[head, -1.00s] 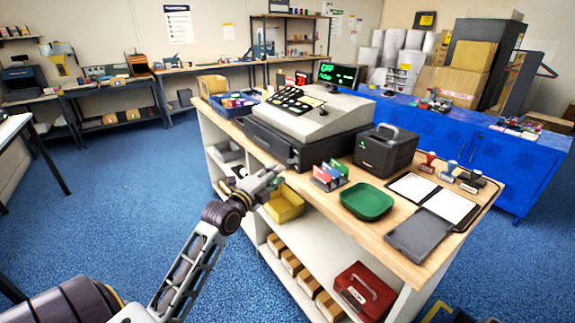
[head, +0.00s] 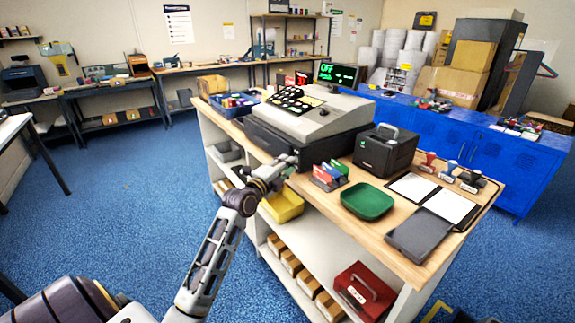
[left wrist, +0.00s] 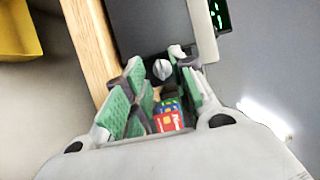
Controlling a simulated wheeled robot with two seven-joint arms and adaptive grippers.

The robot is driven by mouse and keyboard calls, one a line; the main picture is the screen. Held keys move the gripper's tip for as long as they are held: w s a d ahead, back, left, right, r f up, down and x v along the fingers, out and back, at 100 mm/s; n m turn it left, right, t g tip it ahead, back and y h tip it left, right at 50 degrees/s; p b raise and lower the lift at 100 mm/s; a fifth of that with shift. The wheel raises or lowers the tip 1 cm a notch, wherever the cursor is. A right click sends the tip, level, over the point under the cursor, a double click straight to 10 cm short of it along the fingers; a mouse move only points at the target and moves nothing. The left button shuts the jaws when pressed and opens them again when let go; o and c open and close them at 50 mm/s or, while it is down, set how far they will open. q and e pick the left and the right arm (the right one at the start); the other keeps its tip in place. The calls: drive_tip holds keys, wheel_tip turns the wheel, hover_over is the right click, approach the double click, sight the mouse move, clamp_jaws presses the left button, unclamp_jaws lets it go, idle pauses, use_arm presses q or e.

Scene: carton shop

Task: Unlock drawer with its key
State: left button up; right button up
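The cash register (head: 318,115) stands on the wooden counter, with a black drawer (head: 270,138) under it. My left gripper (head: 284,164) is at the counter's near edge, close in front of the drawer. In the left wrist view its green-padded fingers (left wrist: 160,92) are apart, with a visible gap between them. A small silver rounded piece (left wrist: 162,69) shows beyond the gap, against the dark drawer (left wrist: 145,25). I cannot tell whether it is the lock, the key or both. No separate key can be made out. My right gripper is not in view.
A rack of coloured cards (head: 328,176) stands just right of the gripper. Beyond it are a black box (head: 385,152), a green tray (head: 367,201) and stamps (head: 449,172). A yellow bin (head: 284,206) sits on the shelf below. Blue floor at left is open.

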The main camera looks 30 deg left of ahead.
use_arm(q)
drive_tip(key=shift+w, duration=0.65)
drive_tip(key=shift+c, duration=0.4)
clamp_jaws()
